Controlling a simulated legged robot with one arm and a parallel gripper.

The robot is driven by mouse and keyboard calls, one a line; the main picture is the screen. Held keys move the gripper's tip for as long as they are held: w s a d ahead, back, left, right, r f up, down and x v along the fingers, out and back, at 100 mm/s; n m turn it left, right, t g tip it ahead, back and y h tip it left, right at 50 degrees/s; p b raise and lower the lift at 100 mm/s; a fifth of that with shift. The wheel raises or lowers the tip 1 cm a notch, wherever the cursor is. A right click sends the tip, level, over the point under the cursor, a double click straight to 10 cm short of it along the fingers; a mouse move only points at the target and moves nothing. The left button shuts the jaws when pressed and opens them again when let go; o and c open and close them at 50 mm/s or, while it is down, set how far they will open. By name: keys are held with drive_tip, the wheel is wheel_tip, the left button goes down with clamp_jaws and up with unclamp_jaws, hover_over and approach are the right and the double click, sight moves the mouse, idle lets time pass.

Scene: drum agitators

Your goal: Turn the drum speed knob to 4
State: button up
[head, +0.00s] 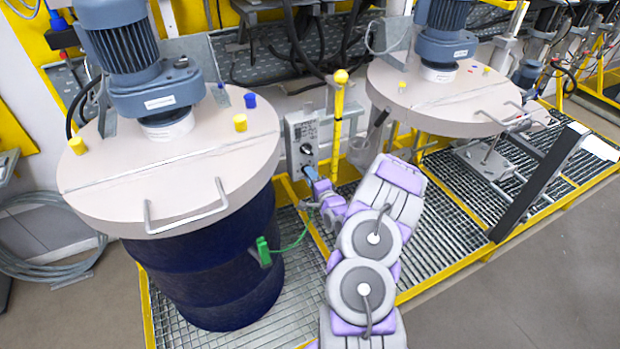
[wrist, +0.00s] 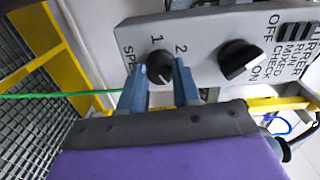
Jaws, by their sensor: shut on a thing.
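The speed knob (wrist: 160,65) is a small round black dial on a grey control box (wrist: 205,38), by the printed letters "SPE" and the numbers 1 and 2. Other numbers are hidden or out of view, and its pointer is too small to read surely. My gripper (wrist: 159,70) has its two blue fingers on either side of this knob, shut on it. In the head view, my gripper (head: 309,173) reaches the lower part of the box (head: 302,132) and hides the speed knob there.
A second black OFF/ON knob (wrist: 239,58) sits beside it. A yellow post (head: 338,125) stands right of the box. A blue drum (head: 210,285) with a beige lid stands left; another beige lid (head: 440,100) is at right. A green cable (wrist: 60,95) runs near my gripper.

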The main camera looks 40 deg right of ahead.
drive_tip(key=m, duration=0.5)
drive_tip(key=shift+s+d+f+m+b, duration=0.2)
drive_tip(key=shift+m+b, duration=0.1)
drive_tip(key=shift+b, duration=0.1)
idle(0.4)
drive_tip(key=o, duration=1.1)
drive_tip(key=shift+w+d, duration=0.1)
drive_tip(key=shift+d, duration=0.05)
drive_tip(key=shift+c, duration=0.2)
drive_tip(key=p+v, duration=0.2)
drive_tip(key=v, duration=1.5)
drive_tip(key=shift+p, duration=0.35)
